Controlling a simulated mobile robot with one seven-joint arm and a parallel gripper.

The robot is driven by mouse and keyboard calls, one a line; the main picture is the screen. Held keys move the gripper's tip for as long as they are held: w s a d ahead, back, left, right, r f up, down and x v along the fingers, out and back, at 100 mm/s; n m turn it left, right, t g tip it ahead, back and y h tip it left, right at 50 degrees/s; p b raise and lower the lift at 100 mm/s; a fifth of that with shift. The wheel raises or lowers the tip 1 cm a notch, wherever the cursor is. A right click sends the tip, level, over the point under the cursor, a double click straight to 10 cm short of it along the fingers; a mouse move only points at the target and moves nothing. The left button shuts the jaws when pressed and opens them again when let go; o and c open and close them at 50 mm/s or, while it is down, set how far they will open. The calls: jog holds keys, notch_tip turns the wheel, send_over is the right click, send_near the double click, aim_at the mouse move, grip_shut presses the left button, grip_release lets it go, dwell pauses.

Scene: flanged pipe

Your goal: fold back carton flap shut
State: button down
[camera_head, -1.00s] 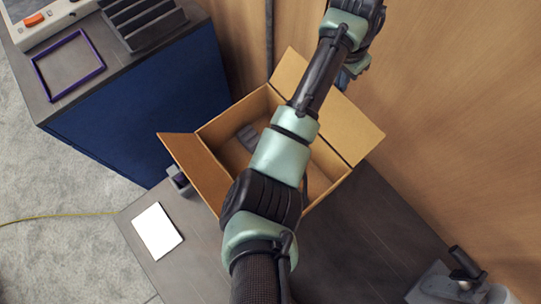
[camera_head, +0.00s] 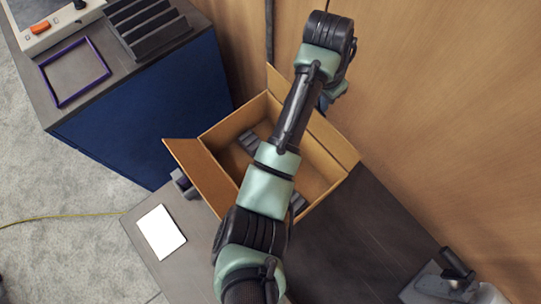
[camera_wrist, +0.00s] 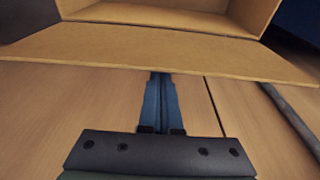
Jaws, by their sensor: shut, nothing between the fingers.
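The open brown carton (camera_head: 221,127) stands on the dark bench top. Its back flap (camera_head: 330,139), on the wall side, is open and tilted up; part of it is hidden behind my arm. In the wrist view the flap (camera_wrist: 160,50) spans the picture, with the carton's inside beyond it. My gripper (camera_wrist: 161,74) is shut and empty, its blue fingers pointing at the flap's near edge. The tips reach that edge; whether they press on it I cannot tell. In the head view my gripper (camera_head: 328,98) is mostly hidden behind my wrist, between flap and wall.
Another flap (camera_head: 195,172) stands open on the carton's left. Grey pieces (camera_head: 248,141) lie inside. The wooden wall (camera_head: 440,100) is close behind. A white sheet (camera_head: 161,232) lies on the bench (camera_head: 350,240), and a grey device (camera_head: 445,285) stands at right.

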jog(key=shift+s+a+r+p, duration=0.25)
jog(key=shift+s+a+p, duration=0.4)
jog(key=shift+a, duration=0.1)
jog(key=s+a, duration=0.1)
jog(key=s+a+p, duration=0.1)
jog(key=a, duration=0.1)
jog(key=shift+d+p, duration=0.1)
jog(key=shift+p, duration=0.2)
dwell(0.4)
notch_tip(320, 180, up, 8)
jog(key=p, duration=0.7)
jog(key=shift+p, duration=0.35)
